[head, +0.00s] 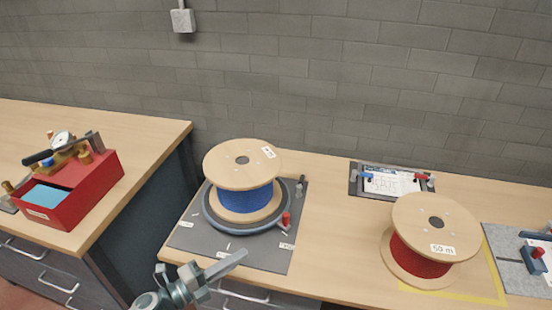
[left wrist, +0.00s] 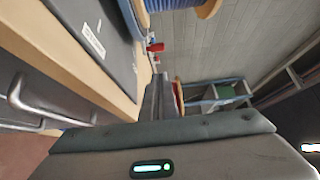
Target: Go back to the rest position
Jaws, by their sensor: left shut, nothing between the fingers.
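My left gripper (head: 232,262) comes in from the bottom of the head view. Its fingers are shut with nothing between them, and they overlap the front edge of the grey mat (head: 262,261) in the picture. In the left wrist view its fingers (left wrist: 157,98) point away past the bench edge. A spool of blue cable (head: 243,198) with wooden flanges sits on a round dark turntable (head: 215,222) on the mat. The blue spool also shows at the top of the left wrist view (left wrist: 172,5). My right gripper is not in view.
A spool of red cable (head: 420,262) stands on the right bench (head: 340,225) by a yellow outline. Behind it is a board with a paper (head: 390,181). A grey fixture (head: 522,262) is at far right. A red toolbox (head: 75,195) stands on the left bench. A gap separates the benches.

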